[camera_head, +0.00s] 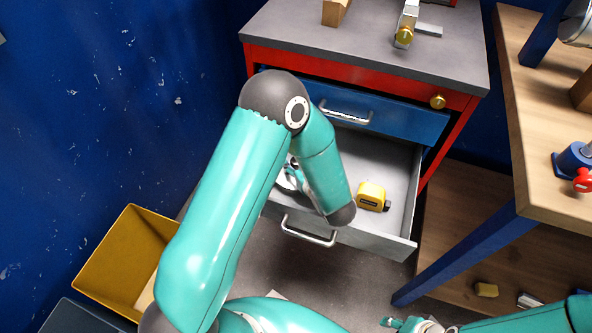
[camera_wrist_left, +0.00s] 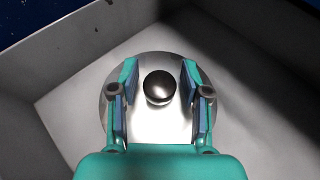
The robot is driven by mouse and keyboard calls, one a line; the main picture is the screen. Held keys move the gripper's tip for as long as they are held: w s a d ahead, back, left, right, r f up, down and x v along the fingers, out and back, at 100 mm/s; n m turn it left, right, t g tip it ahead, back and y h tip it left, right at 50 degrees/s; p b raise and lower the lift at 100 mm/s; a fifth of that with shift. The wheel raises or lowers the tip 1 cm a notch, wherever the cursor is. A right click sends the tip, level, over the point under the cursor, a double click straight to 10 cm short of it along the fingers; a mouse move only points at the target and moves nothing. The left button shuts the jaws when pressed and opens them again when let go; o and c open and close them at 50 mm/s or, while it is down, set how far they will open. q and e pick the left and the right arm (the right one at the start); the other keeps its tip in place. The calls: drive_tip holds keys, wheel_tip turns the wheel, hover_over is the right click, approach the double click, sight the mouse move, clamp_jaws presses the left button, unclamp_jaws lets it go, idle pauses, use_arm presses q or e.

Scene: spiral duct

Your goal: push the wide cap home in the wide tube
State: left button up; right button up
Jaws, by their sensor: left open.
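A round, pale metal piece (camera_wrist_left: 157,62) with a dark domed knob (camera_wrist_left: 160,86) lies in the grey drawer in the left wrist view. It may be the wide cap, but I cannot tell whether a tube is under it. My left gripper (camera_wrist_left: 158,92) is open, one finger on each side of the knob, with visible gaps to it. In the head view the left gripper (camera_head: 291,179) is down inside the open drawer, mostly hidden by my forearm. My right gripper (camera_head: 405,323) is at the bottom edge, small, its fingers unclear. I see no wide tube clearly.
The open grey drawer (camera_head: 403,222) also holds a yellow tape measure (camera_head: 371,196). A yellow bin (camera_head: 112,262) stands at left. A wooden bench (camera_head: 535,110) is at right.

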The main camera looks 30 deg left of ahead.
use_arm(q)
drive_tip(key=shift+x, duration=1.15)
clamp_jaws()
drive_tip(key=shift+r, duration=0.1)
